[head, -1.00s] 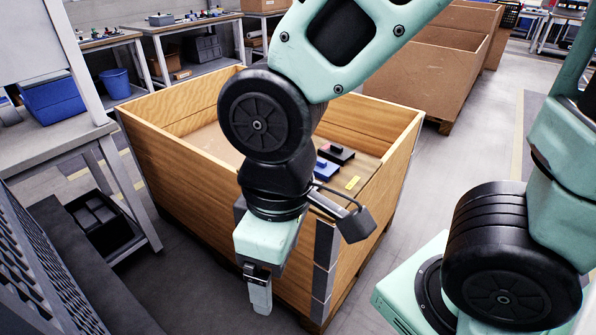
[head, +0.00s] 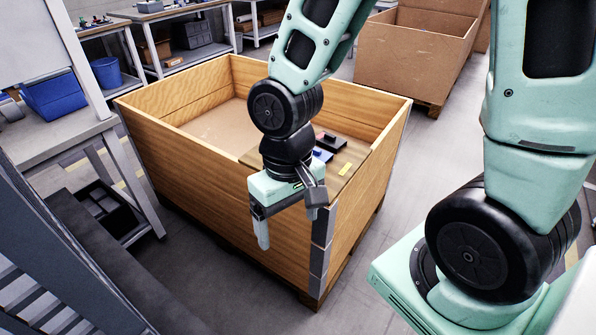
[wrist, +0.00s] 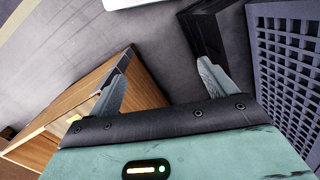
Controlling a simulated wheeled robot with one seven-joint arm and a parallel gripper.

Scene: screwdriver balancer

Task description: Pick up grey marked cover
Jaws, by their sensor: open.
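I cannot make out a grey marked cover in either view. In the head view, a black piece with some red (head: 331,141) and a blue piece (head: 322,154) lie on a brown board inside the wooden crate (head: 215,165), near its right side, partly behind my wrist. A yellow label (head: 345,169) lies on the same board. My gripper (head: 263,240) points down in front of the crate's near wall, outside it. In the wrist view, my gripper (wrist: 164,60) has its two fingers wide apart with nothing between them.
The crate's walls stand between my gripper and the pieces. A workbench (head: 50,140) with a blue bin (head: 55,97) is on the left. Another brown crate (head: 410,65) stands behind. Grey floor is clear between the crates. A perforated grey panel (wrist: 285,70) shows in the wrist view.

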